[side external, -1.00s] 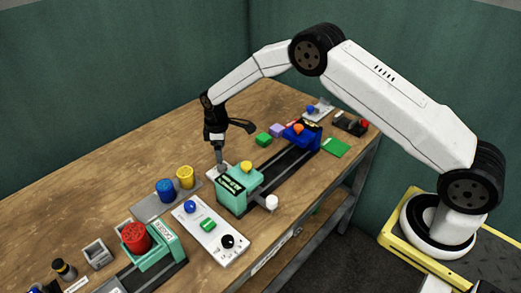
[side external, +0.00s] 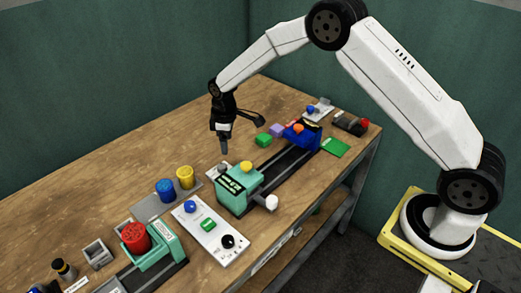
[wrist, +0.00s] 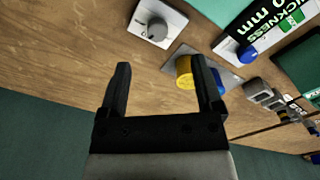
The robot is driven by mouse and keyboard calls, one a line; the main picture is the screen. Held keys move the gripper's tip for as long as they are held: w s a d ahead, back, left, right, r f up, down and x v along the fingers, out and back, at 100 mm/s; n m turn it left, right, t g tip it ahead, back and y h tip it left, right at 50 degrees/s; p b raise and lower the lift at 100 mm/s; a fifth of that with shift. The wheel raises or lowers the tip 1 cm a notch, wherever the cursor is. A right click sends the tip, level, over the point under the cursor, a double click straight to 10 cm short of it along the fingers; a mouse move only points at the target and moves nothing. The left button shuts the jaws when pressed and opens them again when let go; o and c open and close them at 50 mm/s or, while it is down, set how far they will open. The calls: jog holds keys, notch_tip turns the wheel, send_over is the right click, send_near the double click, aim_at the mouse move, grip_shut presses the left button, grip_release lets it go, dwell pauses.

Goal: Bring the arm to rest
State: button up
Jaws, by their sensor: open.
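My gripper (side external: 224,146) hangs above the wooden table, fingers pointing down, near the green press (side external: 238,188) with a yellow knob on top. In the wrist view my gripper (wrist: 163,85) has its two black fingers spread apart with nothing held between them. A grey dial on a white plate (wrist: 165,22) lies beyond the fingertips in the wrist view. The dial (side external: 222,169) also shows in the side view, just below the gripper and beside the press. The arm is raised in a bend over the table.
A yellow cylinder (side external: 185,177) and a blue cylinder (side external: 165,190) stand on a grey plate. A white button panel (side external: 209,232) lies in front. A second press with a red cylinder (side external: 136,237) is at lower left. A blue press (side external: 302,137) and green block (side external: 263,139) are farther back.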

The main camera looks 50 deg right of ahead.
jog(key=s+d+r+m+t, duration=0.1)
jog(key=s+r+m, duration=0.2)
jog(key=s, duration=1)
jog(key=s+d+r+m+t, duration=0.1)
jog(key=s+r+m, duration=0.3)
jog(key=s, duration=0.9)
jog(key=shift+s+d+r+m, duration=0.3)
jog(key=shift+s+d+r, duration=0.1)
jog(key=shift+d+r, duration=0.5)
